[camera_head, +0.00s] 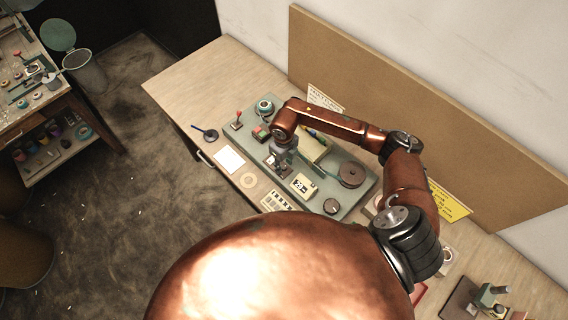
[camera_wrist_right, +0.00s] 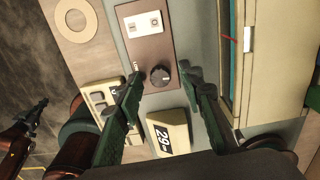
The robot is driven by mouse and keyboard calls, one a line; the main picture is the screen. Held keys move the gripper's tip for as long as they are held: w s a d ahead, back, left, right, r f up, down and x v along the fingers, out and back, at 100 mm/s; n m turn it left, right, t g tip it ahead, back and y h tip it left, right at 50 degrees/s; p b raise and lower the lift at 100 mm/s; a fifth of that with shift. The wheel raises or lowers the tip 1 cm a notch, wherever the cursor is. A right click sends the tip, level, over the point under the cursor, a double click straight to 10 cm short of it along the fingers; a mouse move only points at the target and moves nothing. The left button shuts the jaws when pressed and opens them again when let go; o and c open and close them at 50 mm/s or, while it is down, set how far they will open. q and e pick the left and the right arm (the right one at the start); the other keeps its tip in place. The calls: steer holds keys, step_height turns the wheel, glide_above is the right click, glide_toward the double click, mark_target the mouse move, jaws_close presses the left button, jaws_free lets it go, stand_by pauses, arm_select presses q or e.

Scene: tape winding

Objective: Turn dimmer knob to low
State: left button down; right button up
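The dimmer knob (camera_wrist_right: 161,76) is a small round dark knob with a pale mark, on a brown plate. The plate also bears a white switch (camera_wrist_right: 143,23). In the right wrist view, my right gripper (camera_wrist_right: 160,80) is open, with its two dark fingers on either side of the knob. Contact cannot be made out. In the head view, my right gripper (camera_head: 281,155) points down over the plate and hides the knob. My left gripper does not show in the head view. Copper and dark arm parts at the wrist view's lower left may belong to it.
A cream block reading 29 (camera_wrist_right: 168,133) stands close to the right fingers. A cream box (camera_wrist_right: 270,60) lies to the right. On the green board (camera_head: 330,187) are a brown disc (camera_head: 351,174) and a joystick (camera_head: 237,121). A white card (camera_head: 229,160) lies at left.

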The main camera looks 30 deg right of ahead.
steer(key=shift+f, duration=0.1)
steer(key=c, duration=0.4)
jaws_close()
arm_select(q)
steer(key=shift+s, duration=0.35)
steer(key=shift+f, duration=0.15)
arm_select(e)
steer(key=shift+f+n+b, duration=0.15)
steer(key=shift+n+b, duration=0.25)
steer(key=shift+b, duration=0.4)
steer(key=shift+n+b, duration=0.4)
steer(key=shift+b, duration=0.2)
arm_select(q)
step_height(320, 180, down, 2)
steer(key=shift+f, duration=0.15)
